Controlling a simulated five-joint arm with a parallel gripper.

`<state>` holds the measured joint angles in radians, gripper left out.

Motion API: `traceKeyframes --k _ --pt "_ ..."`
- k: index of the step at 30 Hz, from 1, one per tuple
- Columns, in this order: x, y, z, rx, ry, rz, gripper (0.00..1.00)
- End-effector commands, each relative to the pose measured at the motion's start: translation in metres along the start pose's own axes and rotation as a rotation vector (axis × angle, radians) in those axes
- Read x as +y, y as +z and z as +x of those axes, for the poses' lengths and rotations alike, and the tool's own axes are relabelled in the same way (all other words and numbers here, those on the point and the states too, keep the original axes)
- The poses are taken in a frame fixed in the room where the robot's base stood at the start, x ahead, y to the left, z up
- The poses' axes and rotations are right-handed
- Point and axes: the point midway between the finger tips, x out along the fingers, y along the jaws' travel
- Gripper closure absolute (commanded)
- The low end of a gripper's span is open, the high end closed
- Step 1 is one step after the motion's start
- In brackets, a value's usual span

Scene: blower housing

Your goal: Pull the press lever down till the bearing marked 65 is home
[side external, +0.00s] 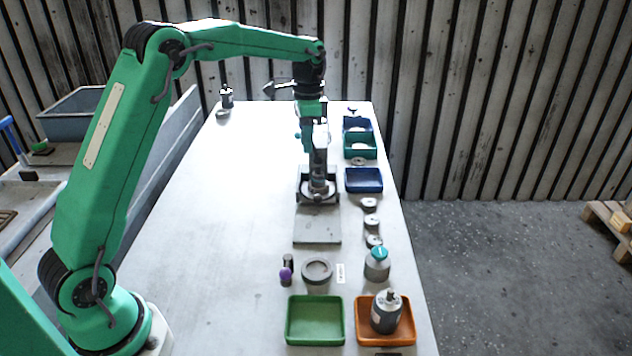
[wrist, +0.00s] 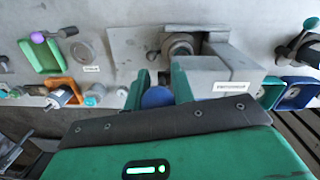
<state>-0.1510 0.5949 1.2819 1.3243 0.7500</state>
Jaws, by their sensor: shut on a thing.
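The grey press (side external: 318,157) stands in the middle of the bench on a flat base plate (side external: 317,230). Its boxy head with a white label (wrist: 222,75) fills the centre right of the wrist view. My gripper (wrist: 158,88) is shut on the blue round knob (wrist: 157,98), which I take for the lever's end. In the side view my gripper (side external: 303,128) is beside the upper part of the press. A round grey part (wrist: 180,45) sits below the press head. I cannot read a 65 on any bearing, nor see how deep one is seated.
An empty green tray (side external: 290,322) and an orange tray (side external: 409,335) holding a grey motor-like part (side external: 386,311) are at the front. A grey ring (side external: 317,261), several small discs (side external: 370,220) and blue trays (side external: 364,189) lie near the press.

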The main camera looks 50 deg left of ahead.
Motion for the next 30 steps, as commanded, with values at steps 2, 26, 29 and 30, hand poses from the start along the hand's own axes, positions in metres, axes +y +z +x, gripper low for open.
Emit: traceKeyframes --k 2,26,29,30 --pt "0.0025 -0.0032 -0.0009 -0.015 0.013 0.002 1.0" --pt "0.0025 -0.0077 -0.0039 -0.047 0.042 -0.004 0.55" --pt "0.0024 -0.0075 -0.0037 -0.048 0.042 -0.004 0.55" --pt "0.0023 -0.0074 -0.0039 -0.048 0.042 -0.005 0.55"
